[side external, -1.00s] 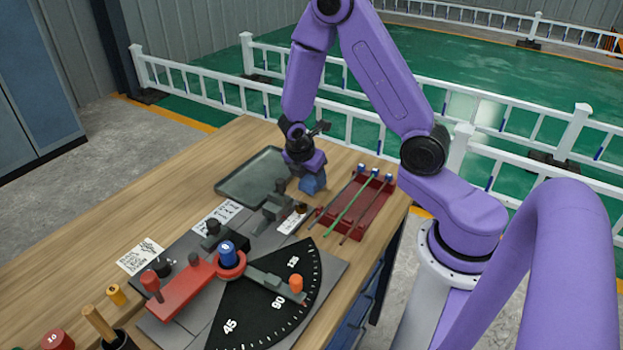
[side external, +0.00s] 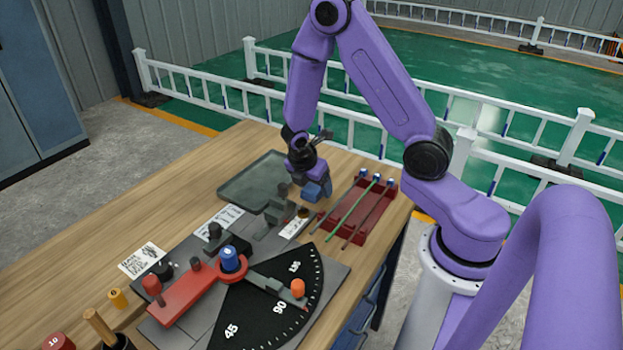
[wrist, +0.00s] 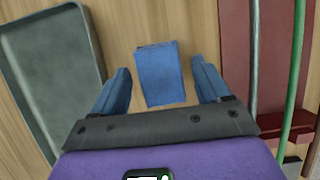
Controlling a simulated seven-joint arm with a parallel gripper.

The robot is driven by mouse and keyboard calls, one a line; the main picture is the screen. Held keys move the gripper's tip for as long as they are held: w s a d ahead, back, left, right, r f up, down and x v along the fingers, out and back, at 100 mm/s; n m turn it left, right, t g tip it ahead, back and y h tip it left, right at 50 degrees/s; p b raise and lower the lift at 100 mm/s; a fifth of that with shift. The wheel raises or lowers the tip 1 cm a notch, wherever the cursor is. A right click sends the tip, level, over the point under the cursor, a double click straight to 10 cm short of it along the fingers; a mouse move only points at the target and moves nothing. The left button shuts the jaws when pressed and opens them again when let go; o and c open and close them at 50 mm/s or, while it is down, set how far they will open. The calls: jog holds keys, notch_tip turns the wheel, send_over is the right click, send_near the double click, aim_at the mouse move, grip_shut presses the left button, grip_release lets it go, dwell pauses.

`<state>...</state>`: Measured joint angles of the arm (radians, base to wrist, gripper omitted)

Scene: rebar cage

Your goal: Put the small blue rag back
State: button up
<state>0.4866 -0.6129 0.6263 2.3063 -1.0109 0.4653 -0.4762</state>
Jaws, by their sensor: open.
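The small blue rag (wrist: 160,75) shows in the wrist view as a folded blue block over the bare wood. My gripper (wrist: 161,68) is open, with one blue finger on each side of the rag and a visible gap on both sides. In the side view my gripper (side external: 317,190) points down low over the table, between the grey tray (side external: 232,193) and the red tray (side external: 358,236). There the rag cannot be told apart from the blue fingers.
The red tray holds several thin rods, one green (side external: 350,216), close to the right of my gripper. A bending fixture with a red lever (side external: 187,297) and black angle dial (side external: 270,310) stands in front. Bare wood lies left of the grey tray.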

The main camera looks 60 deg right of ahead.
jog(key=v, duration=1.1)
jog(key=s+a+r+m+y, duration=0.2)
jog(key=s+a, duration=0.3)
jog(key=s, duration=0.6)
jog(key=s+a+r+m+y, duration=0.2)
jog(key=s+a+r, duration=0.3)
jog(key=s, duration=0.6)
jog(key=shift+s+a+m+y, duration=0.4)
jog(key=shift+a+m, duration=0.3)
jog(key=shift+a, duration=0.1)
jog(key=shift+w, duration=0.1)
